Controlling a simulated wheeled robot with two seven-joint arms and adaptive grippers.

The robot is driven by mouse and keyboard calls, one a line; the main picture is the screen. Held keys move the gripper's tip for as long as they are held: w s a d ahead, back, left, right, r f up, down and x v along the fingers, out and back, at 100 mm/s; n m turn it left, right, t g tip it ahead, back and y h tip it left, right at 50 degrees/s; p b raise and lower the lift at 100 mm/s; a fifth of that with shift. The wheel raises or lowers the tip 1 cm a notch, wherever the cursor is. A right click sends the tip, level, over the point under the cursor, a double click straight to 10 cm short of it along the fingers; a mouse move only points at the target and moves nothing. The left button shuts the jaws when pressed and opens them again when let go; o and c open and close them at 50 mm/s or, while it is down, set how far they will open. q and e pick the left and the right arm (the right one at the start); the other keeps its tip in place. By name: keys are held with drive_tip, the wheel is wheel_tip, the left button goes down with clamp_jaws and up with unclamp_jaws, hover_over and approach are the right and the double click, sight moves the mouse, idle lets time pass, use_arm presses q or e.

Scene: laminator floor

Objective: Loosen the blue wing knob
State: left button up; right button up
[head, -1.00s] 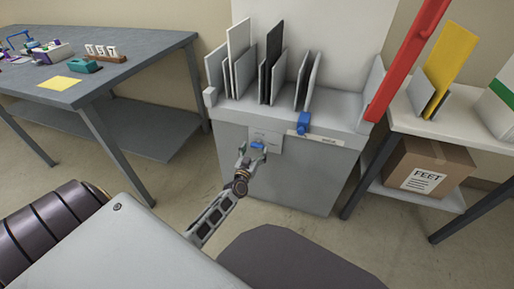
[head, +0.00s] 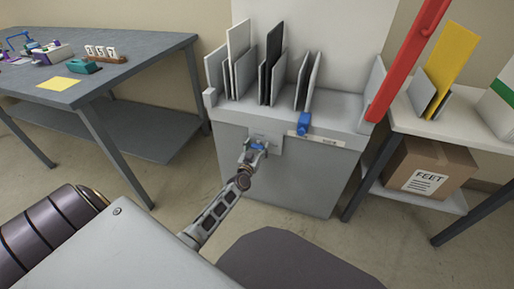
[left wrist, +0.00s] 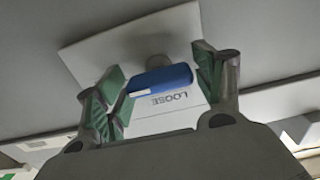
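The blue wing knob (left wrist: 161,80) sits on a short grey stem in front of a pale plate (left wrist: 95,52) in the left wrist view. A label under it reads "LOOSE". In the head view the knob (head: 257,147) shows small on the front of the grey cabinet (head: 290,175). My left gripper (left wrist: 161,83) has its green-padded fingers at the two ends of the knob. The left gripper (head: 256,149) partly covers the plate in the head view. My right gripper is not in view.
A second blue part (head: 304,122) sits on the cabinet's upper edge, right of the knob. Panels stand in slots on top. A red bar (head: 405,62) rises at the right. Grey workbench (head: 150,52) is at left, and a shelf with a cardboard box (head: 428,170) at right.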

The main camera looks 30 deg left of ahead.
use_arm(q)
drive_tip(key=c, duration=0.6)
